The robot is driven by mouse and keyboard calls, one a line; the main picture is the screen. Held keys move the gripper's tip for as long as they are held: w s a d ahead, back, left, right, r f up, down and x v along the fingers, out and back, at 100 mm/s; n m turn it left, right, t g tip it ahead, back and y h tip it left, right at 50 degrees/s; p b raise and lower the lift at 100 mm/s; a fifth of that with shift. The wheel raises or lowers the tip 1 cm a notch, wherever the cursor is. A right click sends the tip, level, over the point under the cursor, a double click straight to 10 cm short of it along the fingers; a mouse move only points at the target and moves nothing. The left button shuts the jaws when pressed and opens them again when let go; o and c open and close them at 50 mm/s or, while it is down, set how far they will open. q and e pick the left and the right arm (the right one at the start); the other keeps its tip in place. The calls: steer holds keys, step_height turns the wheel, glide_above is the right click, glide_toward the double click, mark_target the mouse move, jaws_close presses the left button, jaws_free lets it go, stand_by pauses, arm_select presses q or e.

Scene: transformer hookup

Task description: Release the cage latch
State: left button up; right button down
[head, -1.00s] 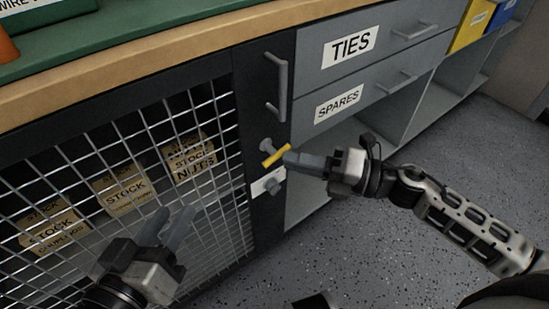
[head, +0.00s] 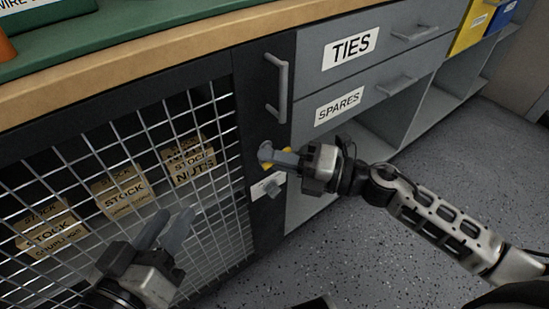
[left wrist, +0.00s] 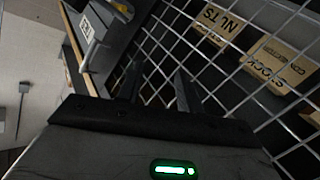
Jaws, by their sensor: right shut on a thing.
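The cage door (head: 218,178) is a wire mesh in a dark frame. The yellow latch (head: 264,164) sits on the frame's right side, below a grey vertical handle (head: 283,88). My right gripper (head: 268,155) is shut on the latch, and its fingers hide most of it. My left gripper (head: 170,228) is open and empty in front of the mesh. Its fingers also show in the left wrist view (left wrist: 157,88), with the mesh beyond them.
Stock boxes (head: 122,192) stand behind the mesh. A small white label with a grey knob (head: 268,186) is under the latch. Grey drawers marked TIES (head: 350,48) and SPARES (head: 339,106) are to the right, above open shelves. The speckled floor (head: 400,255) is clear.

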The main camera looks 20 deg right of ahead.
steer(key=shift+f+m+y+b, duration=0.25)
steer(key=shift+m+y+b, duration=0.15)
steer(key=shift+m, duration=0.2)
steer(key=shift+r+m+t, duration=0.1)
steer(key=shift+m+t, duration=0.3)
steer(key=shift+t, duration=0.1)
steer(key=shift+r, duration=0.2)
steer(key=c, duration=1.7)
jaws_free()
steer(key=shift+c, duration=0.2)
arm_select(q)
steer(key=shift+d+r+n+t+h, duration=0.2)
steer(key=shift+r+n+t+h, duration=0.15)
steer(key=shift+r, duration=0.2)
steer(key=shift+f, duration=0.15)
steer(key=shift+a+f+m+g+y+p, duration=0.25)
steer(key=shift+f+m+g+y+p, duration=0.25)
steer(key=shift+p, duration=0.5)
arm_select(e)
steer(key=v, duration=1.6)
steer(key=shift+f, duration=0.25)
